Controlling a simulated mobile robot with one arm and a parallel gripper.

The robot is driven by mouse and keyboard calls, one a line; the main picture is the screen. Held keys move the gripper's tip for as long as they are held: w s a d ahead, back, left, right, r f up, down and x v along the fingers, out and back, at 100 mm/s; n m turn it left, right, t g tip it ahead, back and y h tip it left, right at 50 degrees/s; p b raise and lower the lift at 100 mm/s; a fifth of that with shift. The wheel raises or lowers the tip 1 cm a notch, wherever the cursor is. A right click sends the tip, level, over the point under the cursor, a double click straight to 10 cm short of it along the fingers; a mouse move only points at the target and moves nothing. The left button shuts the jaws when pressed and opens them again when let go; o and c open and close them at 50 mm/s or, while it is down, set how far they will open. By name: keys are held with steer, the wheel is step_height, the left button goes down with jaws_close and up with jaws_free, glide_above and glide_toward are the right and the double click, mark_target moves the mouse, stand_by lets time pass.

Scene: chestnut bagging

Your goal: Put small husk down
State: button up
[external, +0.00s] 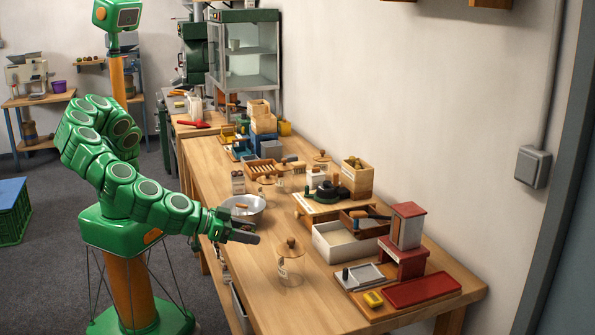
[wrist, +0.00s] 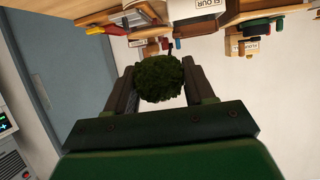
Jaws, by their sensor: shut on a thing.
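The small husk (wrist: 158,80) is a dark green, spiky ball. In the wrist view it sits between the two fingers of my gripper (external: 246,230), which is shut on it. In the external view my gripper is over the near left edge of the long wooden table (external: 330,305), beside a metal bowl (external: 256,217). I cannot make out the husk clearly there, nor tell how high it is held.
A glass jar with a wooden lid (external: 290,268) stands right of my gripper. Bare tabletop lies around the jar.

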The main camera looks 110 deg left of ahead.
steer(key=w+a+r+m+t+h, duration=0.1)
steer(key=w+a+r+m+h, duration=0.15)
steer(key=a+r, duration=0.4)
steer(key=w+a+r+m+t+h, duration=0.1)
steer(key=w+a+r+m+h, duration=0.15)
steer(key=a, duration=0.65)
step_height(320, 180, down, 12)
steer(key=s+m+t+h, duration=0.1)
steer(key=s+m+h, duration=0.1)
steer(key=h, duration=0.1)
steer(key=shift+s+a+m, duration=0.2)
steer(key=shift+s+m, duration=0.2)
stand_by(0.6)
stand_by(1.0)
